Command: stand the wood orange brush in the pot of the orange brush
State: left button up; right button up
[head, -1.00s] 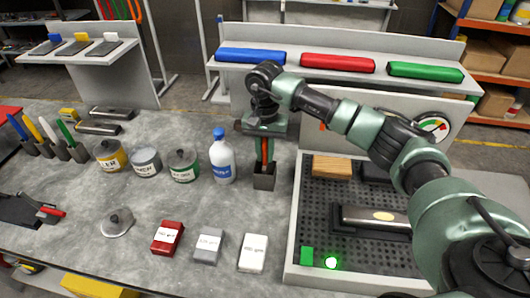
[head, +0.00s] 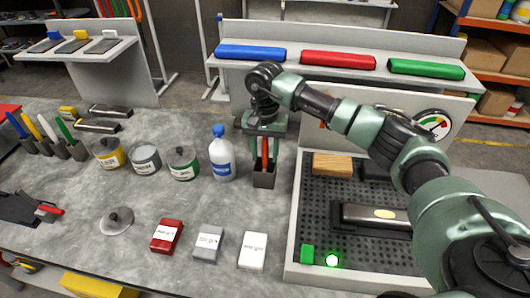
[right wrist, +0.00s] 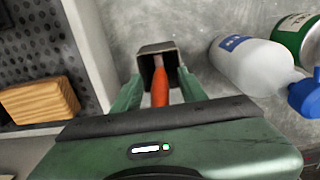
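The wood orange brush (head: 265,150) stands upright in a dark square pot (head: 264,180) on the grey bench, right of the blue-capped bottle. In the right wrist view the orange handle (right wrist: 160,88) runs down into the pot (right wrist: 143,66). My right gripper (head: 265,157) is just above the pot and points down, with its fingers on both sides of the handle. In the right wrist view the fingers (right wrist: 160,92) are spread, with gaps between them and the handle. The brush's lower end is hidden inside the pot. My left gripper is not in view.
A white and blue bottle (head: 222,160) stands close left of the pot. The perforated tray (head: 325,225) with a wood block (head: 332,165) is close on the right. Several other brushes in pots stand at far left. Bench in front of the pot is clear.

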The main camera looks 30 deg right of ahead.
notch_tip(320, 180, up, 8)
jog(key=shift+f+b, duration=0.1)
jog(key=shift+b, duration=1.05)
